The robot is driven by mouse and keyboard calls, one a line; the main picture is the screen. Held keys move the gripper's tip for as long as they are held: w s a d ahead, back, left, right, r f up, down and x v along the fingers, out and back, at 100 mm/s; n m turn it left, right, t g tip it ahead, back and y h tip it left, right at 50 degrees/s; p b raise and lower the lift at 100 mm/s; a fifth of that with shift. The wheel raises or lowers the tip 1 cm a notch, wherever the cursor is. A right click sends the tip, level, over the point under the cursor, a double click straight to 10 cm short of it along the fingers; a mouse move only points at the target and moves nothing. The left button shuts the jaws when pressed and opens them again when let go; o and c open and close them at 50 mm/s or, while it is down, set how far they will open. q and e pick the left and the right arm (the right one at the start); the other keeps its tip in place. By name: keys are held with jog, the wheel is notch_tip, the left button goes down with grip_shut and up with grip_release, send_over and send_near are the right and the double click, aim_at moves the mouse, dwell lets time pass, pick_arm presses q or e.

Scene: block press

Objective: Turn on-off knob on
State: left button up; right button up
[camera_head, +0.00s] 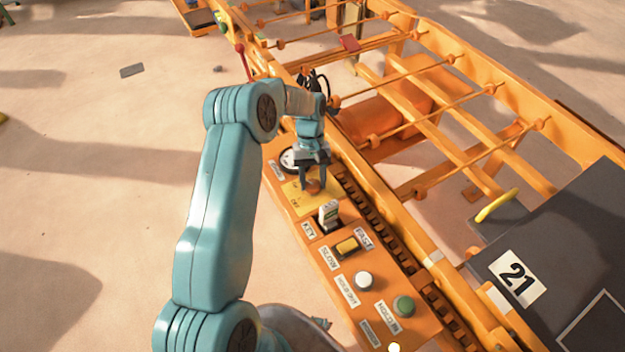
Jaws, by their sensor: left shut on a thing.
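The on-off knob (314,187) is a small brownish-orange knob on a yellow plate (299,205) on the orange control panel. Lettering shows on the plate, and "OFF" seems to stand at its lower part. My left gripper (313,185) comes down over the plate from above, with its two dark fingers on either side of the knob. It is shut on the knob. The fingers partly hide the knob, so I cannot tell which way it points. My right gripper does not show.
Toward the front of the panel are a key switch (328,214), a yellow slow-fast switch (347,246), a white button (364,281) and a green button (404,306). Orange conveyor rails run along the right. Sandy floor lies open at left.

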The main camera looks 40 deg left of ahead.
pick_arm(q)
jog(key=shift+w+a+r, duration=0.1)
dwell(0.5)
jog(key=o, duration=1)
jog(key=v, duration=0.8)
jog(key=p+v, duration=0.1)
jog(key=v, duration=0.7)
jog(key=shift+r, duration=0.2)
